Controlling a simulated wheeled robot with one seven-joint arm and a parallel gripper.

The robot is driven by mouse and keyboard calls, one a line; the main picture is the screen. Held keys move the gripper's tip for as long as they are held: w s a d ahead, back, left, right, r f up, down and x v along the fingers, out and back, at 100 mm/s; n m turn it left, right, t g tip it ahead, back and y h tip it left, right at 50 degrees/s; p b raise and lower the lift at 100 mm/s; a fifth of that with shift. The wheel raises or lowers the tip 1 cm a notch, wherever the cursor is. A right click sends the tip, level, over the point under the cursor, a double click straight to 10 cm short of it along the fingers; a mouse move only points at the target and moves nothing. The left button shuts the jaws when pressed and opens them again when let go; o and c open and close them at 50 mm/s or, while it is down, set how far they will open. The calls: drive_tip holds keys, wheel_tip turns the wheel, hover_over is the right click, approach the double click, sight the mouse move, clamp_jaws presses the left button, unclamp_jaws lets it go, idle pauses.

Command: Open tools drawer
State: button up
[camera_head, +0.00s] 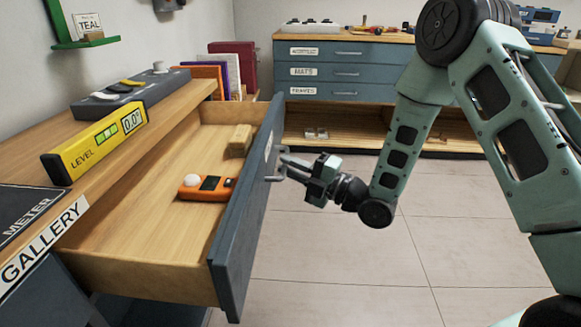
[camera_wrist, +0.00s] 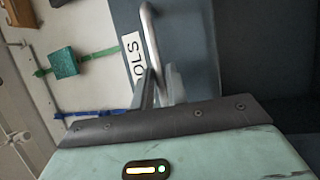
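The tools drawer (camera_head: 150,225) stands pulled well out of the wooden-topped bench at the left. Its blue-grey front (camera_head: 245,225) faces right; in the wrist view the front (camera_wrist: 195,30) has a white label ending in "OLS" (camera_wrist: 134,57), partly hidden. A metal bar handle (camera_wrist: 151,35) is on that front. My gripper (camera_head: 287,166) is at the handle from the right. In the wrist view my gripper's fingers (camera_wrist: 160,85) stand close on both sides of the bar, shut on it. The exact contact is partly hidden.
An orange tool (camera_head: 208,187) and a wooden block (camera_head: 240,140) lie inside the drawer. A yellow level (camera_head: 97,143) and a grey case (camera_head: 130,94) sit on the bench top. A blue drawer cabinet (camera_head: 345,72) stands behind. The tiled floor (camera_head: 350,265) right of the drawer looks clear.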

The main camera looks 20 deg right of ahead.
drive_tip(key=shift+o, duration=1.2)
drive_tip(key=v, duration=1.7)
drive_tip(key=shift+d+p, duration=0.15)
drive_tip(key=shift+p, duration=0.15)
